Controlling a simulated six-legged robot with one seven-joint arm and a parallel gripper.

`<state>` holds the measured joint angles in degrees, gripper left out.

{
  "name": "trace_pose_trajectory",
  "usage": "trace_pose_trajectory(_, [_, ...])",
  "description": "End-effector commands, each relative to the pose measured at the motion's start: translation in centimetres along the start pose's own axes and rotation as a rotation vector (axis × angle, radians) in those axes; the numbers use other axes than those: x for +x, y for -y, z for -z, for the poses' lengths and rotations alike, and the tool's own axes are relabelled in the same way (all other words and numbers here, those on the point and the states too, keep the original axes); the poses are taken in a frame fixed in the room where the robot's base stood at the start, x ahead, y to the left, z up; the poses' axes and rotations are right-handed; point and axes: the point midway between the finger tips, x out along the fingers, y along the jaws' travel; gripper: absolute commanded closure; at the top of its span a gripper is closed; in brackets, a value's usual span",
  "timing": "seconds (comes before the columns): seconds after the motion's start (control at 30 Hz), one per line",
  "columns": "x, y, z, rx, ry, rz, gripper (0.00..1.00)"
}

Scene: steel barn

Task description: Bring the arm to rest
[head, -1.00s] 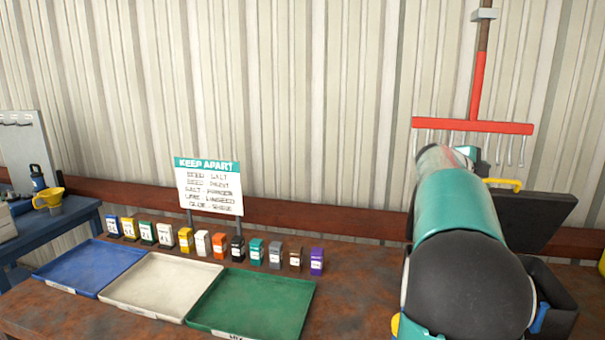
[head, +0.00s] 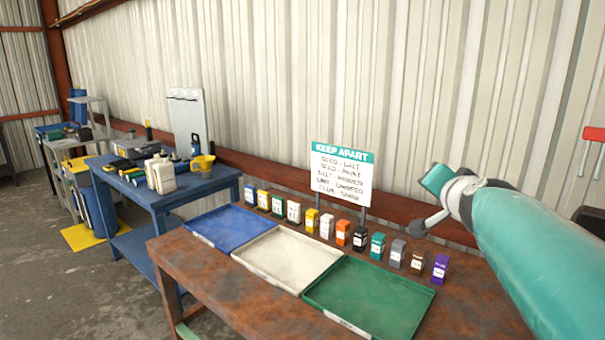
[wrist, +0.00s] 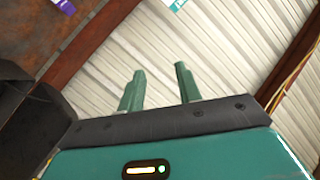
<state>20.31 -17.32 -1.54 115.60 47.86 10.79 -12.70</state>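My arm (head: 520,240) reaches in from the right edge in the head view, raised over the right end of the rusty bench. Its far end is beside the sign, in front of the corrugated wall. In the wrist view my gripper (wrist: 158,88) has its two green fingers apart, with nothing between them and only wall behind. The fingers are not clear in the head view.
The bench (head: 205,285) holds a blue tray (head: 230,227), a white tray (head: 285,257), a green tray (head: 370,298) and a row of small boxes, with a purple box (head: 440,268) nearest my arm. A "Keep apart" sign (head: 342,175) stands behind. A blue table (head: 150,195) is at left.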

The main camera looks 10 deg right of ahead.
Motion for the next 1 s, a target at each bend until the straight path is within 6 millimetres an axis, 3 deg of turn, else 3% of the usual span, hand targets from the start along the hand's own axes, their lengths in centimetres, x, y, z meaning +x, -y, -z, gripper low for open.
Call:
trace_pose_trajectory(0.03, [-1.4, 1.2, -3.1, -0.058, 0.080, 0.027, 0.66])
trace_pose_trajectory(0.1, [-3.4, 1.9, -7.5, -0.145, 0.199, 0.049, 0.66])
trace_pose_trajectory(0.2, [-6.8, 1.8, -13.6, -0.276, 0.366, 0.064, 0.66])
trace_pose_trajectory(0.3, [-10.6, 0.4, -19.2, -0.416, 0.527, 0.054, 0.66])
trace_pose_trajectory(0.43, [-15.4, -3.0, -24.8, -0.592, 0.705, 0.006, 0.66])
trace_pose_trajectory(0.5, [-17.3, -4.9, -26.6, -0.668, 0.772, -0.028, 0.66])
trace_pose_trajectory(0.63, [-19.3, -7.1, -28.2, -0.750, 0.836, -0.073, 0.66])
trace_pose_trajectory(1.0, [-19.5, -7.6, -28.4, -0.764, 0.847, -0.084, 0.66])
